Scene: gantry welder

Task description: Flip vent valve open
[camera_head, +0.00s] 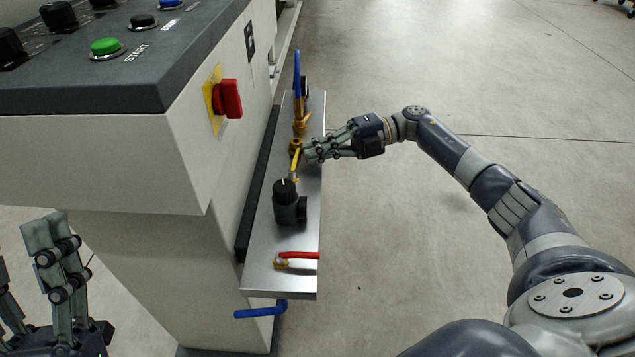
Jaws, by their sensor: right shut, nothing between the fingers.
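A valve with a yellow lever (296,159) sits on a brass fitting on the metal side plate, near the middle of the picture. No readable label shows which valve is the vent valve. My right gripper (309,152) reaches in from the right and is shut and empty. Its fingertips are right beside the yellow lever; whether they touch it I cannot tell. A red lever (299,255) lies at the plate's near end. A blue lever (297,74) stands at the far end. My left gripper (28,262) is open and empty at the lower left, partly cut off by the frame.
The metal plate (260,270) juts from the pale machine cabinet. A black regulator knob (285,190) stands between the yellow and red levers. A blue handle (262,311) hangs below the plate. A red switch (228,98) and the control panel (170,60) are left. Floor at right is clear.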

